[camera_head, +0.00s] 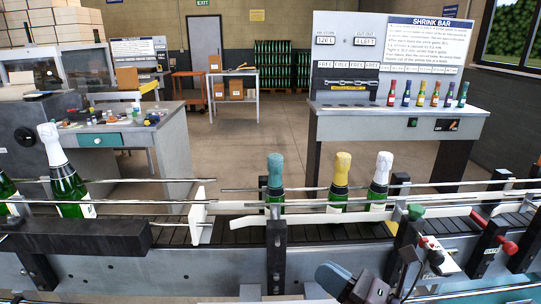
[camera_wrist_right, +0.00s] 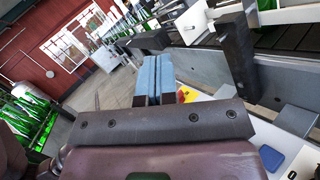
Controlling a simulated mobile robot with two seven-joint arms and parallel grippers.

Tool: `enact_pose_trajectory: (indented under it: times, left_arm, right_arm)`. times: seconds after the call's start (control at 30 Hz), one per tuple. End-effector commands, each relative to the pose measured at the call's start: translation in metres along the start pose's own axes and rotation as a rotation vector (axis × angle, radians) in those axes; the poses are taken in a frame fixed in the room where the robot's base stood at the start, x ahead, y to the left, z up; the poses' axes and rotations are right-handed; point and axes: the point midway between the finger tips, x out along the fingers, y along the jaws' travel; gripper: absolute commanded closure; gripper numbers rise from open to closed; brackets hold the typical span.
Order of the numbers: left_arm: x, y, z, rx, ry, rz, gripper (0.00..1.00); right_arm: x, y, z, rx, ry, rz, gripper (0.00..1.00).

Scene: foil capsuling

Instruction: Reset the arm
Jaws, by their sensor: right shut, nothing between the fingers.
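My right gripper (camera_head: 333,276) is low at the bottom edge of the head view, in front of the conveyor. In the right wrist view its two blue fingers (camera_wrist_right: 153,78) lie side by side, shut and empty. It touches no bottle that I can see. My left gripper is not in view.
A conveyor (camera_head: 180,262) with rails crosses the front. On it stand bottles with teal (camera_head: 275,178), yellow (camera_head: 339,180) and white (camera_head: 380,180) foil, plus a white-foiled bottle (camera_head: 65,175) at left. Behind are a shrink bar bench (camera_head: 400,124) and a cluttered desk (camera_head: 175,128). Open floor lies between.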

Motion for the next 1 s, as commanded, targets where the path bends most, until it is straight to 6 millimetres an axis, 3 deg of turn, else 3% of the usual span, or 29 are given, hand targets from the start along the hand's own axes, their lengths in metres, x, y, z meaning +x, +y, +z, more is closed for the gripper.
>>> enact_pose_trajectory:
  times: [0.2,0.33,0.43,0.57,0.7,0.83,1.0]
  left_arm:
    - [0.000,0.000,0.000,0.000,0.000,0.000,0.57]
    - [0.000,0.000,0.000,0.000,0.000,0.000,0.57]
    - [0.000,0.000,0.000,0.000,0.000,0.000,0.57]
    - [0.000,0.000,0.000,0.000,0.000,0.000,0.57]
    - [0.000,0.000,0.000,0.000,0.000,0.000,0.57]
    - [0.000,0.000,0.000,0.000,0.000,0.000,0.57]
    - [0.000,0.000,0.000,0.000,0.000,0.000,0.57]
  right_arm:
    - [-0.039,-0.025,0.044,0.483,-0.417,-0.176,1.00]
    - [-0.075,-0.052,0.053,0.763,-0.651,-0.313,1.00]
    - [-0.108,-0.073,0.047,0.972,-0.824,-0.436,1.00]
    - [-0.153,-0.095,0.025,1.235,-1.037,-0.615,1.00]
    - [-0.202,-0.103,-0.015,1.503,-1.248,-0.836,1.00]
    - [-0.240,-0.095,-0.058,1.727,-1.414,-1.058,1.00]
    - [-0.269,-0.075,-0.097,1.913,-1.535,-1.284,1.00]
